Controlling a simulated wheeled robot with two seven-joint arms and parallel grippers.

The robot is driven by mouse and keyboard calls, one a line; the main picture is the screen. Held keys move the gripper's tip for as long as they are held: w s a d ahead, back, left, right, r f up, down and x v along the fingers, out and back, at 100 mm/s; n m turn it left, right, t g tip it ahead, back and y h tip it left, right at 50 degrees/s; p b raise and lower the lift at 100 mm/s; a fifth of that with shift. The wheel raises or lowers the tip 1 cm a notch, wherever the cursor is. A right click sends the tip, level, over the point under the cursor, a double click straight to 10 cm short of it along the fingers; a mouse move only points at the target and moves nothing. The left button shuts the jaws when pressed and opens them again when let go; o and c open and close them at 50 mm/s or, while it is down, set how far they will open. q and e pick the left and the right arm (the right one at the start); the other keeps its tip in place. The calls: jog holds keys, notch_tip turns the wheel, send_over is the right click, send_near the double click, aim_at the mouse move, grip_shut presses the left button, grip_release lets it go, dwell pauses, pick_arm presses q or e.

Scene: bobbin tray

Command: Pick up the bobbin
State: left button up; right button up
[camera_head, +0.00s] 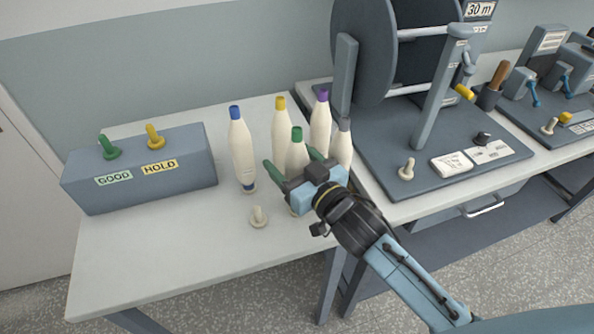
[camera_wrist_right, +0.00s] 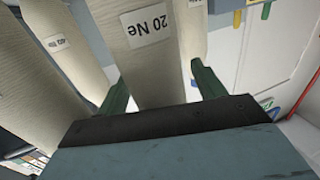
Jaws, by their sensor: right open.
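Several cream bobbins with coloured tips stand upright on the light table. A blue-tipped bobbin (camera_head: 242,150) is at the left, a yellow-tipped bobbin (camera_head: 280,122) and a purple-tipped bobbin (camera_head: 320,122) are behind, and a grey-tipped bobbin (camera_head: 343,146) is at the right. My right gripper (camera_head: 290,160) is open at the green-tipped bobbin (camera_head: 297,148), whose lower part it hides. In the right wrist view, a bobbin labelled "20 Ne" (camera_wrist_right: 152,70) stands between the green fingers of the right gripper (camera_wrist_right: 161,88). I cannot tell whether they touch it. My left gripper is out of view.
A grey box (camera_head: 140,185) with GOOD and HOLD labels and two pegs stands at the left. A winding machine (camera_head: 400,130) stands close at the right. The table's front left is clear.

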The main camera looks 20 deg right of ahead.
jog(key=shift+c, duration=0.2)
jog(key=c, duration=1.1)
